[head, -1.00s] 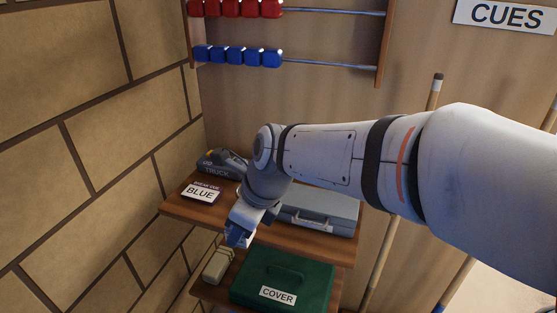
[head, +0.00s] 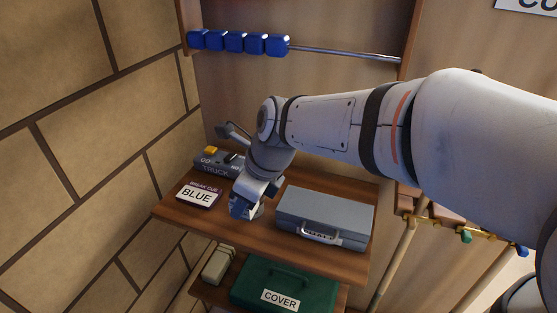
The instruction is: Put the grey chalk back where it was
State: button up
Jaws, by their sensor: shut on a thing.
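My gripper (head: 246,208) is over the upper shelf (head: 265,232), between the BLUE sign and the grey case. Its blue-tipped fingers are shut on a small grey thing (head: 259,212), which I take to be the grey chalk. The fingers hide most of it, and I cannot tell whether it touches the shelf. The closed grey case (head: 325,212) stands on the shelf to the right of my gripper, with a handle and a small label on its front that is hard to read.
Below are a green box marked COVER (head: 285,285) and a pale block (head: 218,265). Cues (head: 398,262) lean at the right; blue counter beads (head: 238,42) hang above.

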jog(key=w+d, duration=0.2)
jog(key=w, duration=0.4)
jog(key=w+d+f, duration=0.1)
jog(key=w+d, duration=0.1)
jog(key=w, duration=0.3)
jog(key=w+d, duration=0.2)
jog(key=w, duration=0.4)
jog(key=shift+w+d+f, duration=0.2)
jog(key=shift+w+f, duration=0.05)
jog(key=shift+w, duration=0.1)
jog(key=shift+s+f, duration=0.1)
jog(key=shift+f, duration=0.7)
jog(key=shift+w+f, duration=0.2)
jog(key=shift+f, duration=1.8)
jog(key=o, duration=0.9)
jog(key=shift+f, duration=0.15)
jog(key=shift+o, duration=0.2)
jog(key=v, duration=0.8)
jog(key=shift+p, duration=0.3)
jog(key=shift+a+f, duration=0.1)
